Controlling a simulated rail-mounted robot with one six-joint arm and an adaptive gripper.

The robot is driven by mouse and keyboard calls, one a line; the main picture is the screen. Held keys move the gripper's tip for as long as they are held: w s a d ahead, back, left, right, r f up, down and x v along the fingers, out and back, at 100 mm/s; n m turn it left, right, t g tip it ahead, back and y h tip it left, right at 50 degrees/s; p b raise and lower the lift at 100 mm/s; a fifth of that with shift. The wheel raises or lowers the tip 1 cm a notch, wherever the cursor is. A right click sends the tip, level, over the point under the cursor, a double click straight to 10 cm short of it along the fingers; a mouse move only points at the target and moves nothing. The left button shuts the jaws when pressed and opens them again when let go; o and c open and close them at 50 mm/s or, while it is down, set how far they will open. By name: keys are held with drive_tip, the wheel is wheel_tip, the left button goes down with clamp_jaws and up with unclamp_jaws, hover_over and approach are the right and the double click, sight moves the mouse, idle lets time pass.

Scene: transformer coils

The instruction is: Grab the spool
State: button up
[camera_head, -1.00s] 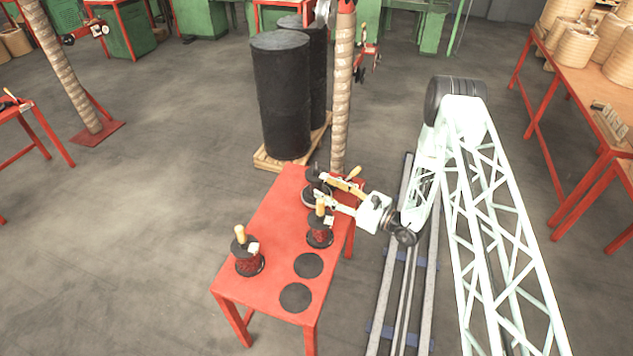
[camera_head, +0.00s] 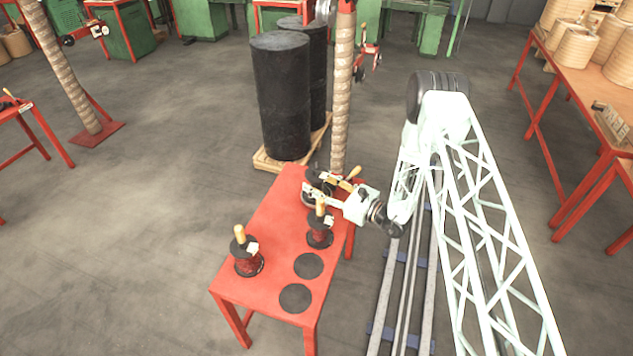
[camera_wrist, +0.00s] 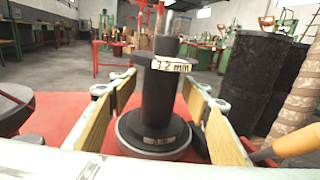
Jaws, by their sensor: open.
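In the head view my gripper (camera_head: 318,190) is low over the far end of the red table (camera_head: 265,225) and hides much of that spool. Two spools with red windings and wooden-handled tops, a near-left one (camera_head: 248,262) and a middle one (camera_head: 320,232), stand nearer on the table.
Two flat black discs (camera_head: 309,266) (camera_head: 295,298) lie at the table's near right. Tall black cylinders (camera_head: 283,100) on a pallet and a wrapped post (camera_head: 341,95) stand just beyond the table. A wooden handle (camera_wrist: 291,144) is close to the right finger. Floor left of the table is clear.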

drive_tip(key=shift+c, duration=0.8)
drive_tip(key=c, duration=0.8)
drive_tip(key=shift+r+p, duration=1)
drive_tip(key=shift+r, duration=4)
